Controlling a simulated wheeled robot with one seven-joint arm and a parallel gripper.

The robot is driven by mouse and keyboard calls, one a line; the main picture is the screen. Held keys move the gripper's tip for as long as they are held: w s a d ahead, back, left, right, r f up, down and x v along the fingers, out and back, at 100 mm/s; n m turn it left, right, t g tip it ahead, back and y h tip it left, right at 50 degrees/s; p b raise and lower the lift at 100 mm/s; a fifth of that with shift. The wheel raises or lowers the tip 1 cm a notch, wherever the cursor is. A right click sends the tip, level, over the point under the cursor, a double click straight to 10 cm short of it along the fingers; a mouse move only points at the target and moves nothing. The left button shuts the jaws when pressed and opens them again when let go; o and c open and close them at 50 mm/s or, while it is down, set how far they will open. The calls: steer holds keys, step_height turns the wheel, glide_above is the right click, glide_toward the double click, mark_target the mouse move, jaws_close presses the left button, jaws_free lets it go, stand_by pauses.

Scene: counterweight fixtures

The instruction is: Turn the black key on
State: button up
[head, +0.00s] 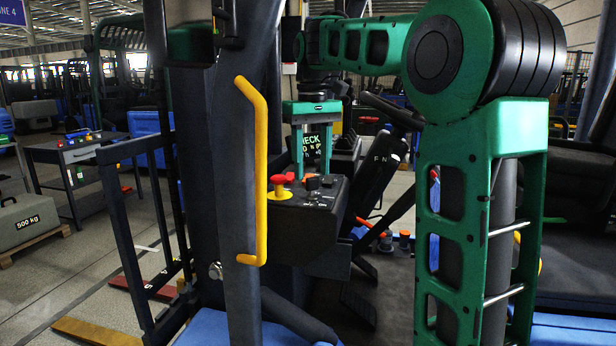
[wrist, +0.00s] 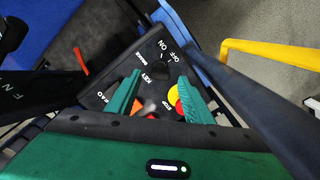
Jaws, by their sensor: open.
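The control panel (head: 300,222) is a dark box beside the grey post. In the wrist view the panel (wrist: 112,88) carries ON, OFF and KEY lettering. The black key (wrist: 161,70) is a small dark shape by that lettering; its exact angle is hard to make out. My gripper (head: 313,172) points down over the panel, with its green fingers apart. In the wrist view my gripper (wrist: 159,76) has one fingertip on each side of the key area. I cannot tell whether either finger touches the key.
A red stop button (head: 281,180) on a yellow base sits close left of my gripper; my right finger partly covers it in the wrist view. A yellow grab handle (head: 261,165) runs down the post.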

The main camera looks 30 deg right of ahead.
step_height(320, 180, up, 8)
stand_by(0.4)
stand_by(0.4)
steer(key=s+d+f+m, duration=0.1)
steer(key=s+f+m, duration=0.5)
steer(key=s+f, duration=2.4)
step_height(320, 180, down, 2)
steer(key=shift+s+d+f, duration=0.1)
steer(key=shift+s+d, duration=0.15)
steer(key=shift+d, duration=0.15)
steer(key=shift+w+f, duration=0.2)
steer(key=shift+w, duration=0.4)
